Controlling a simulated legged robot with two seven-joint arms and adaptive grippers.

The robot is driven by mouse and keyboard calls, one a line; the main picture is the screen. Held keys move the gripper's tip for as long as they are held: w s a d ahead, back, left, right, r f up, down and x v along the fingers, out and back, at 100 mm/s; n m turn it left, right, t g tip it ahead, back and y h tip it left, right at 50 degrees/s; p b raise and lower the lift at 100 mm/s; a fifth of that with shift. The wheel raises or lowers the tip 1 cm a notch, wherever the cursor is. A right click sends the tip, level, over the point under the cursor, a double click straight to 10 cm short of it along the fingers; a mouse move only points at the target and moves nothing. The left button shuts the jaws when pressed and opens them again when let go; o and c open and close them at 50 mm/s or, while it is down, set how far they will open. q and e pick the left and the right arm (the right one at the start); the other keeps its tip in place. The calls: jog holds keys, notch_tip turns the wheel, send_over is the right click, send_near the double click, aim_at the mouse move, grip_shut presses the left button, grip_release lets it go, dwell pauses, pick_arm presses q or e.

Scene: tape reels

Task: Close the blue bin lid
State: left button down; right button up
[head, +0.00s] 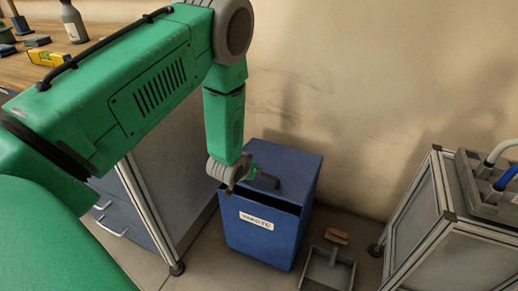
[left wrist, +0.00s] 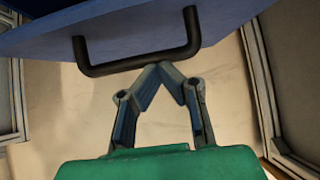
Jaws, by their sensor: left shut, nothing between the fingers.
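The blue bin (head: 262,234) stands on the floor with a white WASTE label on its front. Its blue lid (head: 290,165) lies nearly flat over the top, with a dark gap showing under its front edge. The lid's black handle (left wrist: 140,62) crosses the upper part of the left wrist view, below the blue lid surface (left wrist: 150,25). My left gripper (head: 252,175) is at the lid's handle in the head view. In the left wrist view its fingertips (left wrist: 170,68) meet, empty, right by the handle bar; I cannot tell whether they touch it. My right gripper is not in view.
A workbench (head: 100,45) with a bottle and a yellow level is at the left. A grey dustpan (head: 327,270) and a brush (head: 337,237) lie on the floor right of the bin. A framed cabinet (head: 440,235) stands at the right. The wall is close behind the bin.

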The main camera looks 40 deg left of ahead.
aim_at(250, 189)
pick_arm(q)
jog(key=f, duration=0.2)
jog(key=s+f+b, duration=0.1)
jog(key=f, duration=0.2)
jog(key=shift+s+d+f+b, duration=0.15)
jog(key=shift+s+f+b, duration=0.15)
jog(key=shift+s+f, duration=0.1)
jog(key=shift+s+d+f, duration=0.2)
jog(key=shift+s+f, duration=0.05)
jog(key=shift+f, duration=0.4)
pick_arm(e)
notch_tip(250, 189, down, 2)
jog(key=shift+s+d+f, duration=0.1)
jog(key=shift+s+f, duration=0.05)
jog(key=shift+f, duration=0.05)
pick_arm(q)
jog(key=shift+f, duration=0.1)
jog(key=shift+a, duration=0.1)
